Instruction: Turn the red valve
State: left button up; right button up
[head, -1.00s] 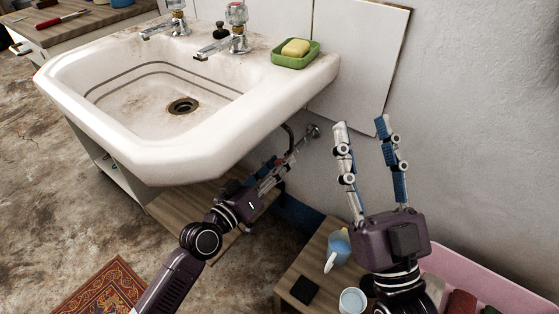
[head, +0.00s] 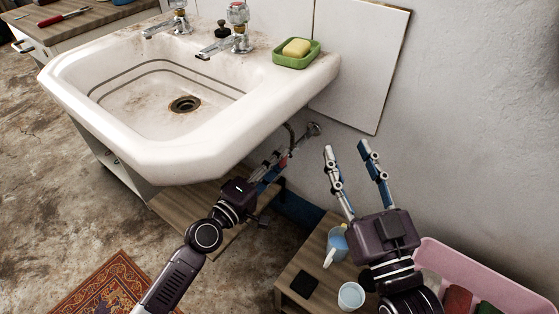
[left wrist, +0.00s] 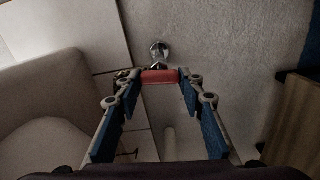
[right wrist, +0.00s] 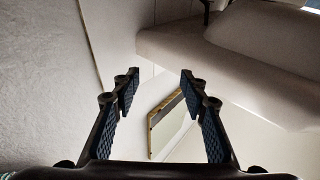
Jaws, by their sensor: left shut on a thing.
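The red valve handle (left wrist: 159,77) sits on a chrome wall fitting (left wrist: 159,50) under the sink. In the left wrist view it lies crosswise between my left fingertips, which touch both its ends. My left gripper (head: 279,160) is shut on it below the sink's right edge. My right gripper (head: 346,148) is open and empty, in front of the wall, right of the left one. Its spread fingers also show in the right wrist view (right wrist: 160,78).
The white sink (head: 150,150) overhangs my left gripper. A green soap dish (head: 296,56) is on its rim. Wall (head: 455,110) lies close behind.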

pick_arm(q)
jog(key=shift+d+n, duration=0.1)
jog(key=shift+n, duration=0.6)
pick_arm(e)
jog(key=shift+w+d+f+g, duration=0.3)
jog(key=shift+f, duration=0.35)
pick_arm(q)
jog(key=o, duration=1.2)
jog(key=shift+c, duration=0.2)
pick_arm(e)
jog(key=shift+s, duration=0.1)
pick_arm(q)
jog(key=v, duration=1.2)
jog(key=shift+r, duration=0.15)
pick_arm(e)
jog(key=shift+s+a+r, duration=0.15)
jog(key=shift+a, duration=0.1)
